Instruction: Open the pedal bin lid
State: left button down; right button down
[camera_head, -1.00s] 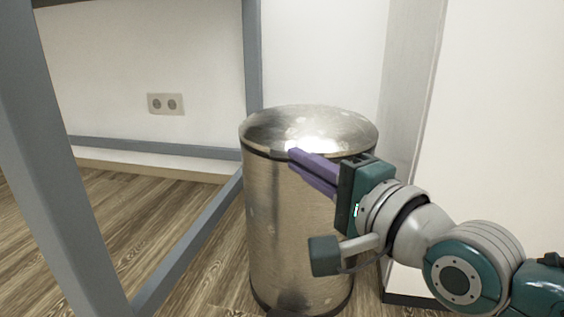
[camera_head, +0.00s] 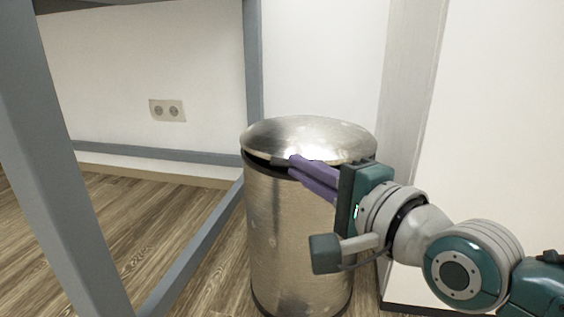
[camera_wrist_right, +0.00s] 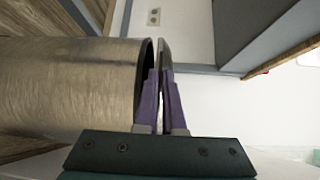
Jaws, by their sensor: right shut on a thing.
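The pedal bin (camera_head: 290,235) is a brushed-metal cylinder standing upright on the floor. Its domed metal lid (camera_head: 308,136) is slightly raised at the front, with a thin dark gap under the rim. My right gripper (camera_head: 293,164) has purple fingers and is shut on the lid's front rim. In the right wrist view the lid (camera_wrist_right: 165,55) shows edge-on, with its rim running down between the fingertips (camera_wrist_right: 160,78), beside the bin body (camera_wrist_right: 70,85). The exact contact is partly hidden by the fingers. My left gripper is not in view. The pedal cannot be made out.
A grey table frame (camera_head: 70,170) stands to the left, its low bar (camera_head: 195,245) passing close to the bin. A white wall with a socket (camera_head: 167,110) is behind. A white panel (camera_head: 495,130) stands close on the right. Wooden floor (camera_head: 150,220) shows left of the bin.

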jog(key=shift+m+g, duration=0.8)
jog(key=r+p, duration=0.5)
jog(key=w+r+p, duration=0.1)
jog(key=r+p, duration=0.1)
jog(key=p, duration=0.1)
jog(key=shift+w+d+r, duration=0.1)
jog(key=shift+d+r, duration=0.1)
jog(key=shift+r, duration=0.05)
jog(key=w+d+r+m+g+p, duration=0.1)
jog(key=w+r+p, duration=0.3)
jog(key=r+p, duration=0.2)
jog(key=shift+d+r+g, duration=0.15)
jog(key=shift+r+g, duration=0.25)
jog(key=c, duration=1)
grip_release()
jog(key=shift+s+h, duration=0.1)
jog(key=shift+h, duration=0.2)
jog(key=p+v, duration=0.7)
jog(key=v, duration=0.3)
